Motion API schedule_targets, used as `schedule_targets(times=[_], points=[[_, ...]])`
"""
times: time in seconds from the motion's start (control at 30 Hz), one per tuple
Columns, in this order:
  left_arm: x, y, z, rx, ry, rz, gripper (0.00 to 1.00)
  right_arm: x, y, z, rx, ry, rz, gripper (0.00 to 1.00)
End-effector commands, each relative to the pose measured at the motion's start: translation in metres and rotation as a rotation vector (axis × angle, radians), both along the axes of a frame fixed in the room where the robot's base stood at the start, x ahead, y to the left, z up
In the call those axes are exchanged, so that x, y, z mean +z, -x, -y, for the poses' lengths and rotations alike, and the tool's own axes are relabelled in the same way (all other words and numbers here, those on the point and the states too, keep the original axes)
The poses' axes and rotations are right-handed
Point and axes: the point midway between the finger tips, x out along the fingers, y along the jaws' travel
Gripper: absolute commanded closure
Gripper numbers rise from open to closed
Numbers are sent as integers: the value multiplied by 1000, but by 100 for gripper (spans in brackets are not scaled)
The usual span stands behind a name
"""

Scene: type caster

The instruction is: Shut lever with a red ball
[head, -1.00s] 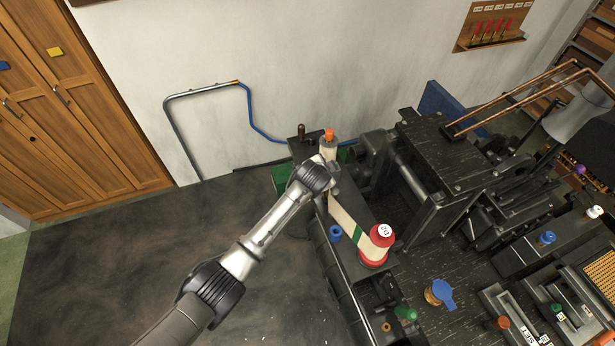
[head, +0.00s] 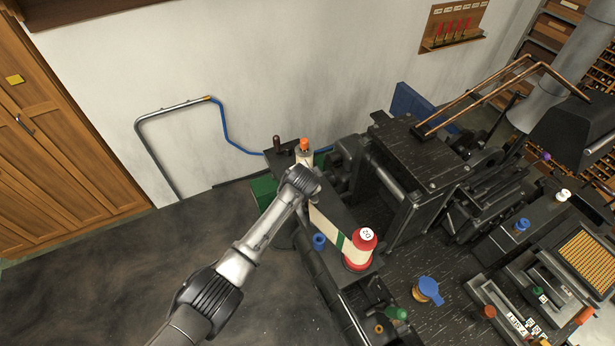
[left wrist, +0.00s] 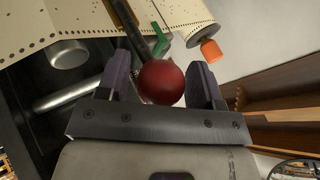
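The red ball (left wrist: 162,82) is the round end of a dark lever rod (left wrist: 128,25) in the left wrist view. It sits between the two fingers of my left gripper (left wrist: 162,80), close to both. Whether the fingers press on it is not clear. In the head view my left gripper (head: 306,183) is at the left end of the machine, beside the paper ribbon (head: 325,227). The arm hides the ball and lever there. My right gripper is not in view.
The perforated paper ribbon runs to a red-flanged spool (head: 360,250). An orange-tipped spool (head: 304,146) and a dark knob (head: 277,143) stand behind my gripper. A blue knob (head: 319,241) is near the arm. Dark floor to the left is clear.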

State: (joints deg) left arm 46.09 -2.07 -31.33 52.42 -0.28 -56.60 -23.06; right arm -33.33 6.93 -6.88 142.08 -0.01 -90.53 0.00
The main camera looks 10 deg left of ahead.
Motion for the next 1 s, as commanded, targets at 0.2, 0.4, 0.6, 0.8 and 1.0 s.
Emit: schedule_targets(times=[0.2,0.4,0.6,0.8,1.0], points=[[2,0,1,0,4,1,31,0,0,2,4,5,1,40],[5,1,2,0,6,2,31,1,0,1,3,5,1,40],[17,12,2,-1,8,3,31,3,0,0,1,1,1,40],[39,33,2,-1,7,4,31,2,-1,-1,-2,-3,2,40],[62,56,2,-1,7,4,31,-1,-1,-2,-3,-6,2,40]])
